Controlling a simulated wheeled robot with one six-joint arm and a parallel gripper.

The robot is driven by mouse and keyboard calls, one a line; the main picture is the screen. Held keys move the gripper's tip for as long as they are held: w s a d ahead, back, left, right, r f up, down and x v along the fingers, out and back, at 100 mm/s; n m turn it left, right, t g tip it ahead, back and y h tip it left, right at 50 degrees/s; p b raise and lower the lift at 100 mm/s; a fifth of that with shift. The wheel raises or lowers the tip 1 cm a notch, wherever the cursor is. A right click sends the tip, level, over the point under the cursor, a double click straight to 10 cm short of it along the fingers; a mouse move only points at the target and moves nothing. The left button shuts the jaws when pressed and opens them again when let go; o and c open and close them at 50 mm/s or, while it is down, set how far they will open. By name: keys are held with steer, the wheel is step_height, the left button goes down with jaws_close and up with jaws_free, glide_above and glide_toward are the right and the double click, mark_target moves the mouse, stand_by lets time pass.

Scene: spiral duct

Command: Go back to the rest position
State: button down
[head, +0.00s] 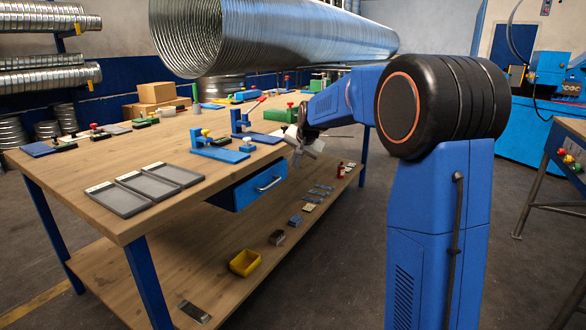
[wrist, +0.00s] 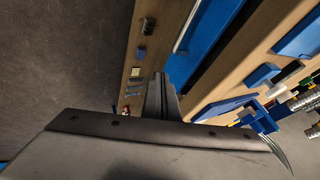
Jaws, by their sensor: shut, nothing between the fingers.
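My gripper (head: 300,150) is at the end of my blue arm, in front of the near long edge of the wooden workbench (head: 85,182) in the head view. It is shut and holds nothing. In the wrist view my gripper (wrist: 162,92) shows from behind, with the bench top's edge to its right and the lower shelf to its left.
Blue clamp-like fixtures (head: 213,146) and grey trays (head: 128,195) sit on the bench top. A yellow bin (head: 244,262) and small parts lie on the lower shelf. A large spiral duct (head: 275,38) hangs above. Bare floor lies in front of the bench. Blue machines stand at the right.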

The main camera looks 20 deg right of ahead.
steer(key=s+a+r+n+g, duration=0.1)
steer(key=s+a+n, duration=0.15)
steer(key=s, duration=1.05)
steer(key=s+a+r+n, duration=0.15)
steer(key=s+a, duration=0.25)
steer(key=s, duration=1)
steer(key=s+f+n, duration=0.2)
steer(key=s+f, duration=0.3)
steer(key=s, duration=0.8)
steer(key=s+a+f+n+g, duration=0.1)
steer(key=s+f+n, duration=0.2)
steer(key=s, duration=1)
step_height(320, 180, down, 2)
steer(key=shift+a+f+g, duration=0.25)
steer(key=shift+a+g, duration=0.05)
steer(key=c, duration=2.4)
jaws_free()
steer(key=shift+c, duration=0.2)
